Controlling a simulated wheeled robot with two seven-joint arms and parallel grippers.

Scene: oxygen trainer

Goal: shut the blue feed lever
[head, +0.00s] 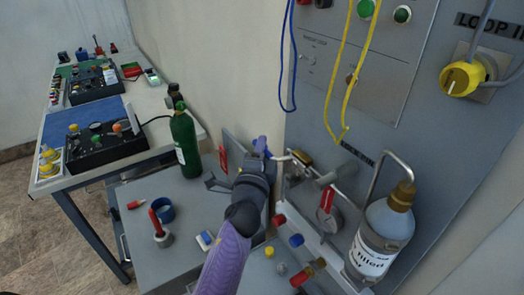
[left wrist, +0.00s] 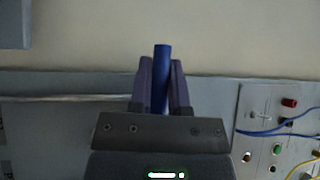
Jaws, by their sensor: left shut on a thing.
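The blue feed lever (left wrist: 162,60) shows in the left wrist view as an upright blue bar. It stands between the two purple fingers of my left gripper (left wrist: 160,88), which are shut on it, and its top sticks out past the fingertips. In the head view my left gripper (head: 262,148) is at the left edge of the grey panel (head: 300,130), beside a metal pipe. There the lever is hard to tell apart from the fingers. The lever's lower end is hidden by the gripper. My right gripper is not in view.
A brass fitting (head: 302,158), a red-handled valve (head: 327,200) and a bottle (head: 385,232) sit right of the gripper. A green cylinder (head: 185,140) stands to the left. Blue and yellow cables (head: 340,100) hang in front of the panel.

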